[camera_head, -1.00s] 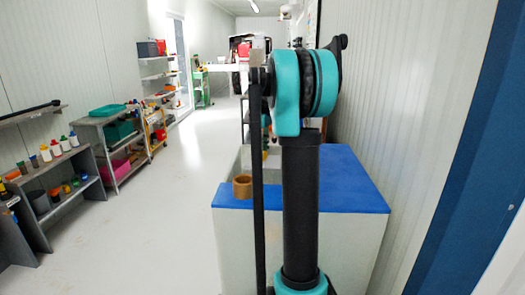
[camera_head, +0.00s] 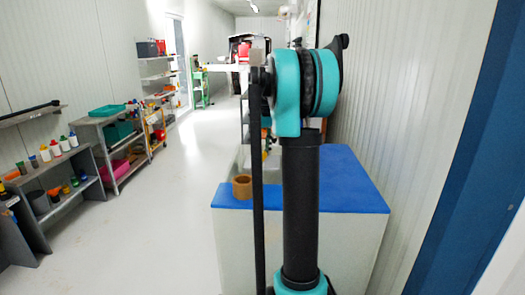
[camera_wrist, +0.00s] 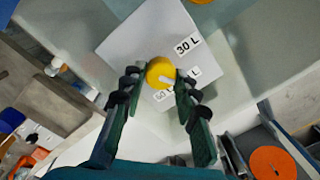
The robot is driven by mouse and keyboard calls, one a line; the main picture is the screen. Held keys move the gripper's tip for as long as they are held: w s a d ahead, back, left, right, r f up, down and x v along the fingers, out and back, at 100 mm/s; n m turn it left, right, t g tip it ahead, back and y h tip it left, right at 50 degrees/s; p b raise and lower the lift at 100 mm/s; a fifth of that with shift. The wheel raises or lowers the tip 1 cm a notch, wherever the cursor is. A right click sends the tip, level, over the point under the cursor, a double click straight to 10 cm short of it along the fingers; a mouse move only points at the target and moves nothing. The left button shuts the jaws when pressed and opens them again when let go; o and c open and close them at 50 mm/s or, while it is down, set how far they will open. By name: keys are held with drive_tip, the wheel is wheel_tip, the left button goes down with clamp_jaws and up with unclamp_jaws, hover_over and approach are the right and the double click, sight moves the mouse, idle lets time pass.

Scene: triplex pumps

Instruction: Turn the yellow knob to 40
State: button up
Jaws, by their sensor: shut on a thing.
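The yellow knob (camera_wrist: 159,72) is in the upper middle of the wrist view, on a light grey square panel (camera_wrist: 135,45). A short white mark on the knob points to the lower right. A "30 L" label (camera_wrist: 187,45) is on the panel to the knob's upper right. Two more labels, to its right and below, are partly hidden by the right finger and the knob. My gripper (camera_wrist: 159,78) is shut on the yellow knob, one dark green finger at each side. In the head view my arm hides the gripper and the knob.
Shelves with bottles and bins (camera_head: 120,140) line the left wall. The floor between is clear. An orange disc (camera_wrist: 272,163) lies at lower right in the wrist view.

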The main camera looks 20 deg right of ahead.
sight(263, 152)
drive_tip(key=o, duration=1.2)
drive_tip(key=shift+c, duration=0.2)
drive_tip(key=shift+r, duration=0.15)
wheel_tip(263, 152, up, 12)
drive_tip(key=shift+d, duration=0.25)
